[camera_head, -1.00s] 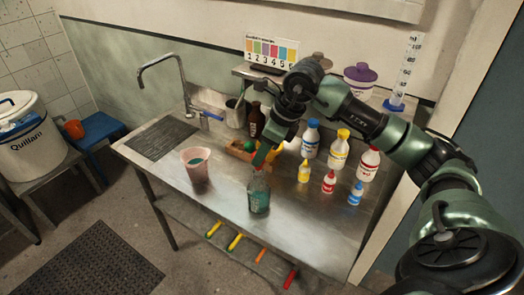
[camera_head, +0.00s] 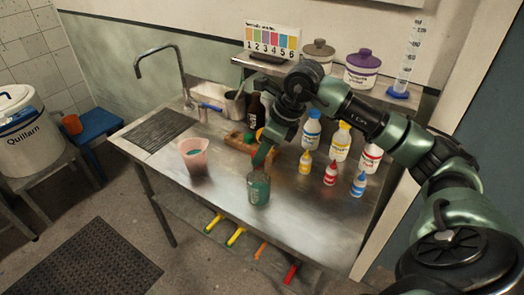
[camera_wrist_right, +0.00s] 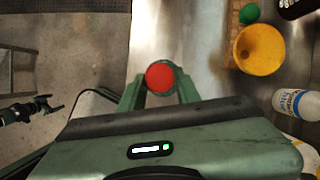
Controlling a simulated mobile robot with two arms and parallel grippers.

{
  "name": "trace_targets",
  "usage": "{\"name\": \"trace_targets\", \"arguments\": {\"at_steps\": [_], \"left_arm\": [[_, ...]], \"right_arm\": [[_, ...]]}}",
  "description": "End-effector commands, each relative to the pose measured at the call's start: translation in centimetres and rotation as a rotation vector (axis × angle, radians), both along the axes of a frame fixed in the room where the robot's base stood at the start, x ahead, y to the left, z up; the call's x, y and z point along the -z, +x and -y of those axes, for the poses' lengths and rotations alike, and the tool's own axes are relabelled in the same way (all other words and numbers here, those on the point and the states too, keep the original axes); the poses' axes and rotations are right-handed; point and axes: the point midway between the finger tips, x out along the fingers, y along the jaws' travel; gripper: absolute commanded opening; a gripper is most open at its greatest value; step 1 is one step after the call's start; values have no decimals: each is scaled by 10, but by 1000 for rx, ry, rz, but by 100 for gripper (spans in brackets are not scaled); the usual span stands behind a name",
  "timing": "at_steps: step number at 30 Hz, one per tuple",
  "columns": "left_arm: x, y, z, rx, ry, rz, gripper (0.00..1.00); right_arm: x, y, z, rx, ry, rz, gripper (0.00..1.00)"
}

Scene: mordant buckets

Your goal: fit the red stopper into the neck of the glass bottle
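The glass bottle (camera_head: 258,191), with a green tint, stands upright near the front edge of the steel bench in the head view. My right gripper (camera_head: 262,157) points down directly above it, and its fingers hide the bottle's neck. In the right wrist view the red stopper (camera_wrist_right: 159,77) shows as a red disc between the two fingertips of my right gripper (camera_wrist_right: 158,86), shut on it. Whether the stopper touches the neck is hidden. A dark part, likely my left gripper (camera_wrist_right: 35,110), shows small at the left of the wrist view, its state unclear.
A pink beaker (camera_head: 195,160) stands left of the bottle. Small dropper bottles (camera_head: 330,173) and larger capped bottles (camera_head: 340,142) stand to the right. An orange-yellow funnel (camera_wrist_right: 259,49) is close behind the gripper. The bench front between beaker and bottle is clear.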

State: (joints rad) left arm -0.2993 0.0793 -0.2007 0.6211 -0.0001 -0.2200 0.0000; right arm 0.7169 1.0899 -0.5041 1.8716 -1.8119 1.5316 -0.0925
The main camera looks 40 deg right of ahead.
Motion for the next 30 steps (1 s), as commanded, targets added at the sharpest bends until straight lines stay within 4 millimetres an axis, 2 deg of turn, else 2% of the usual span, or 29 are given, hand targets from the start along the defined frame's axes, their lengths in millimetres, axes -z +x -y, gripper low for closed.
{"name": "trace_targets", "arguments": {"at_steps": [1, 2, 3, 14, 17, 24, 30], "left_arm": [[0, 0, 0, 0, 0, 0, 88], [0, 0, 0, 0, 0, 0, 88], [0, 0, 0, 0, 0, 0, 88], [2, 0, 0, -1, 0, -1, 88], [6, -1, 0, -1, 0, -1, 88], [16, -1, -1, -1, 0, -2, 88], [19, -1, -1, -1, 0, -2, 88]], "right_arm": [[0, 0, 0, 0, 0, 0, 46], [0, 0, 0, 0, 0, 0, 55], [0, 0, 0, 0, 0, 0, 58], [-4, -1, 1, 0, 0, 1, 58], [-14, -4, 4, 2, -2, 4, 58], [-52, -17, 13, 1, -2, 5, 58], [-70, -23, 18, 1, -1, 2, 58]]}}
